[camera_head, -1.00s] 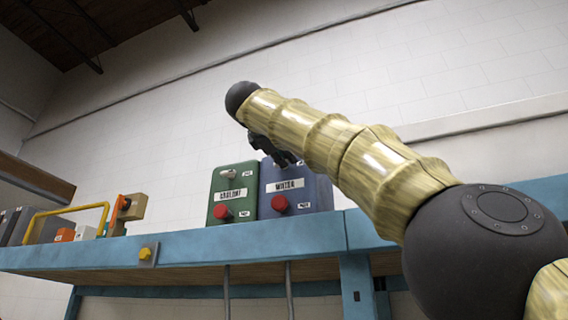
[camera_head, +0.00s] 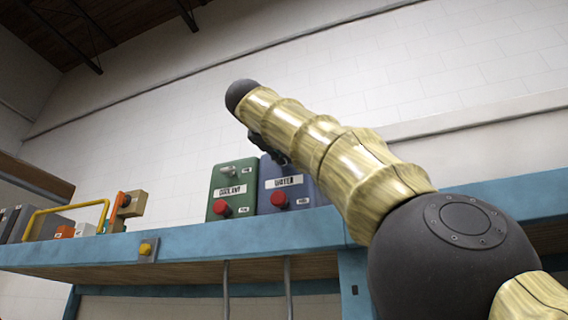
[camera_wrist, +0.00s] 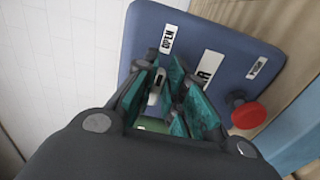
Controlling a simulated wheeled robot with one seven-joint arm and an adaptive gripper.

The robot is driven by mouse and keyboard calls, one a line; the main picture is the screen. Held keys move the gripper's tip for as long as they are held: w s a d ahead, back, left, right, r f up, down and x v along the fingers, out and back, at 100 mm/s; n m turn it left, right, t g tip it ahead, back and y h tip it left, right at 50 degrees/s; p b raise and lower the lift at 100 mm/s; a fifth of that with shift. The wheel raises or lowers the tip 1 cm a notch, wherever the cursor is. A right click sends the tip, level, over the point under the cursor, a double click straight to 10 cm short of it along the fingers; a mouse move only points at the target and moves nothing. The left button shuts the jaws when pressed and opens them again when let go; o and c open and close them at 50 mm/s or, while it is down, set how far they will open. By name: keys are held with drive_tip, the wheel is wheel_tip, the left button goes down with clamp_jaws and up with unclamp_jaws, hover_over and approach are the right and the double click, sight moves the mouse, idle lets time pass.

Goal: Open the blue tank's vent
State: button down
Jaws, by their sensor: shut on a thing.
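The blue tank (camera_head: 292,185), labelled WATER, stands on the blue bench beside the green tank. It has a red knob (camera_head: 279,200) low on its front, which also shows in the wrist view (camera_wrist: 248,115). In the wrist view the blue tank (camera_wrist: 215,45) fills the upper right, with an OPEN label (camera_wrist: 167,40) near my fingers. My gripper (camera_wrist: 170,82) is shut on the small pale vent lever (camera_wrist: 156,88) on the tank's front. The lever's base and exact angle are partly hidden by the fingers. In the head view my arm hides most of my gripper (camera_head: 270,149).
A green COOLANT tank (camera_head: 232,178) with a red knob stands close on the left. A yellow-framed item (camera_head: 66,212) and an orange and tan piece (camera_head: 127,205) sit further left on the bench (camera_head: 200,236). The wall above is bare.

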drive_tip(key=c, duration=1.5)
unclamp_jaws()
drive_tip(key=shift+d, duration=0.1)
drive_tip(key=shift+s, duration=0.1)
drive_tip(key=v, duration=1.2)
drive_tip(key=shift+f, duration=0.15)
